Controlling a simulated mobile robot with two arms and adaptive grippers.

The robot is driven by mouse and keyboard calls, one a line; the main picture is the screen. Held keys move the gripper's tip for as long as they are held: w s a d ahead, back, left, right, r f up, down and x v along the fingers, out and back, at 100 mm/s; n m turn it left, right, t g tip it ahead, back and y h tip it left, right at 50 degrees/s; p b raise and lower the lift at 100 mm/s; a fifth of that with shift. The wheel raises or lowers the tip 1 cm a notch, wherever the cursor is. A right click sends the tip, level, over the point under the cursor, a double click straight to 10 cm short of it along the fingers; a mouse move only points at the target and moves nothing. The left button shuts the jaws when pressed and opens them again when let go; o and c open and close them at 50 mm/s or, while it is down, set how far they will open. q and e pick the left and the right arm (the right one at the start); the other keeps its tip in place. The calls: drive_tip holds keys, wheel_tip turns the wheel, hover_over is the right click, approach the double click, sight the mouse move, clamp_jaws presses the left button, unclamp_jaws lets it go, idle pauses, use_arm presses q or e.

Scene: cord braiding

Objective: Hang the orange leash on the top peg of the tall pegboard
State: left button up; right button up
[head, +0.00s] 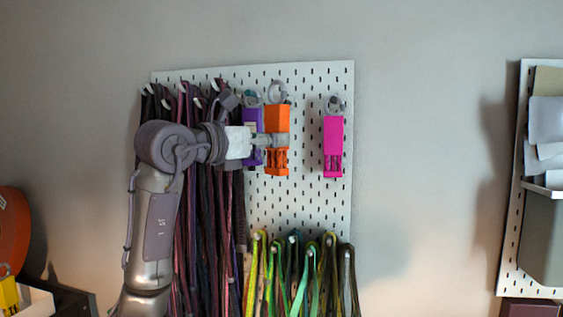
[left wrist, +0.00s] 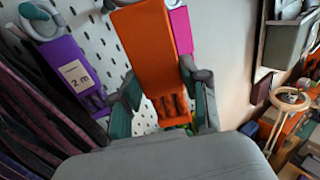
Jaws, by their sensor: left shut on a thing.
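The orange leash (head: 277,120) is a bundled orange block with a grey ring at its top. It hangs upright in front of the upper part of the tall white pegboard (head: 312,205). My left gripper (head: 272,140) reaches in from the left and is shut on the leash. In the left wrist view, the fingers of the left gripper (left wrist: 163,82) lie on both sides of the orange leash (left wrist: 148,45). The ring is close to the board, but I cannot tell whether it is around a peg. My right gripper is not in view.
A purple leash (head: 253,122) hangs just left of the orange one, a pink leash (head: 334,145) to its right. Dark cords (head: 205,215) fill the board's left side; green and yellow cords (head: 305,270) hang below. Another board (head: 512,230) with containers is at far right.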

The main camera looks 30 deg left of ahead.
use_arm(q)
drive_tip(key=shift+w+a+f, duration=0.1)
drive_tip(key=shift+w+a, duration=0.15)
drive_tip(key=shift+w, duration=0.25)
drive_tip(key=shift+w+a, duration=0.2)
drive_tip(key=shift+w, duration=0.25)
drive_tip(key=shift+w+p, duration=0.2)
drive_tip(key=shift+p, duration=0.15)
drive_tip(key=w+a+f+p, duration=0.1)
drive_tip(key=w+a+p, duration=0.1)
drive_tip(key=w, duration=0.5)
drive_tip(key=shift+w+f+p, duration=0.2)
drive_tip(key=shift+w+p, duration=0.1)
drive_tip(key=shift+w, duration=0.1)
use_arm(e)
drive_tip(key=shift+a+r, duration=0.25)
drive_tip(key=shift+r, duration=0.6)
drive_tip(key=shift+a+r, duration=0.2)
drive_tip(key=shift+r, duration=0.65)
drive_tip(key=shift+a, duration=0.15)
use_arm(q)
drive_tip(key=o, duration=1.3)
drive_tip(key=shift+o, duration=0.2)
